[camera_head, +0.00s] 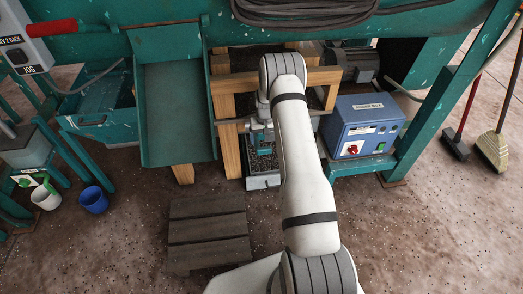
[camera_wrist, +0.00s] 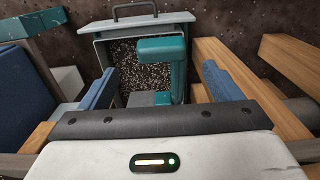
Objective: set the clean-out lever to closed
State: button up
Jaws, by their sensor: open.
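A teal L-shaped part (camera_wrist: 178,68), possibly the clean-out lever, stands over a soil-filled drawer in the wrist view. No label on it is readable, and I cannot tell its setting. My gripper (camera_wrist: 158,88) is open, with one blue-padded finger to each side of the part's lower end. I cannot tell whether either finger touches it. In the head view my gripper (camera_head: 262,138) is low under the bench, above the grey drawer (camera_head: 263,182), and my arm hides part of this area. The drawer also shows in the wrist view (camera_wrist: 112,30), with its handle at the top.
Wooden beams (camera_head: 231,150) stand close beside my gripper. A blue power box (camera_head: 362,125) is to the right. A teal chute (camera_head: 178,110) and a red-handled jog panel (camera_head: 25,45) are left. A slatted wooden step (camera_head: 208,230) stands on the floor in front.

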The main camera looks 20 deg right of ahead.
aim_at(264, 149)
notch_tip(264, 149, down, 7)
jog(key=shift+f+b, duration=0.2)
jog(key=shift+b, duration=0.6)
jog(key=shift+a, duration=0.1)
jog(key=c, duration=1.4)
